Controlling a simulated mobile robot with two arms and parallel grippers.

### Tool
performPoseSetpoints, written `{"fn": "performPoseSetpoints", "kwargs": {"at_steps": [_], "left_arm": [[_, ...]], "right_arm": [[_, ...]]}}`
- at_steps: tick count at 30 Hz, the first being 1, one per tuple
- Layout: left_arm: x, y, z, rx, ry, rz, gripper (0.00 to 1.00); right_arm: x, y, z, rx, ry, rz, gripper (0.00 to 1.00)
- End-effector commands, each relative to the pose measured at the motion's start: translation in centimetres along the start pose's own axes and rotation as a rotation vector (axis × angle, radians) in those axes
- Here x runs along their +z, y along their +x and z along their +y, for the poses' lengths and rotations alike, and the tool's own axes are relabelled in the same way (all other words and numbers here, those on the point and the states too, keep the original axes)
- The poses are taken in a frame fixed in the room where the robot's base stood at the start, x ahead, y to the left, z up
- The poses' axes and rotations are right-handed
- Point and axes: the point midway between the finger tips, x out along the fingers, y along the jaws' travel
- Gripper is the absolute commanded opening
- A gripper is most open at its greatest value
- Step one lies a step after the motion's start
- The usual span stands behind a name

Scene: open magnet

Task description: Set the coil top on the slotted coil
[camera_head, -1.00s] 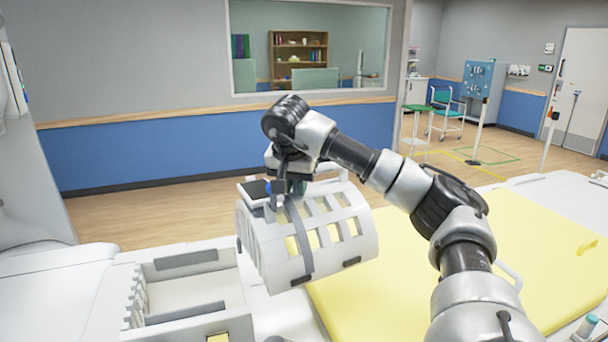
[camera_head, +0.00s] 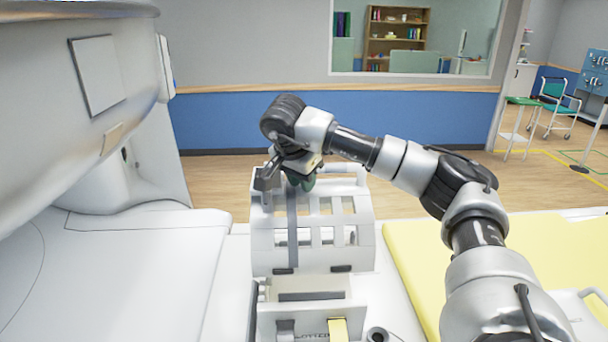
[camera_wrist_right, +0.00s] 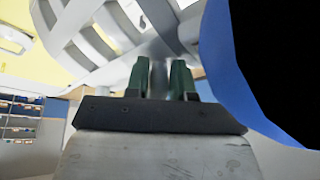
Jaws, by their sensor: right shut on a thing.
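The coil top (camera_head: 338,262), a white curved cage with rectangular openings and a dark strap, hangs from my right gripper (camera_head: 301,184). In the right wrist view the green fingers (camera_wrist_right: 160,80) are shut on a bar of the coil top (camera_wrist_right: 98,30). The slotted coil (camera_head: 307,311), a white open box, lies on the white bed below and in front of the coil top in the picture. The coil top's lower edge is close to the slotted coil's far side and overlaps it in view; I cannot tell whether they touch. My left gripper is not in view.
The large white scanner (camera_head: 60,130) rises at the left. A yellow mat (camera_head: 420,270) lies on the bed at the right, partly behind my right arm. The white bed surface (camera_head: 120,275) left of the slotted coil is clear.

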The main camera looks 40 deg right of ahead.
Motion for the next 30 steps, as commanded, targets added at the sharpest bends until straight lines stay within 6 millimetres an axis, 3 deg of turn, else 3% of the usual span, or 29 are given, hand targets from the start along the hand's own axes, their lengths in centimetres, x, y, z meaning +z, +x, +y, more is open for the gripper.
{"fn": "performPoseSetpoints", "kwargs": {"at_steps": [8,27,30], "left_arm": [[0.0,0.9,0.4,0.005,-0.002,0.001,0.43],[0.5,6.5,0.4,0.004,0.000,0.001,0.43],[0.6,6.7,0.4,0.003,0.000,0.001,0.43]], "right_arm": [[0.3,0.7,0.0,-0.004,0.006,0.002,0.00],[2.6,6.4,0.3,-0.006,0.005,0.001,0.00],[2.9,7.1,0.4,-0.005,0.005,0.001,0.00]]}}
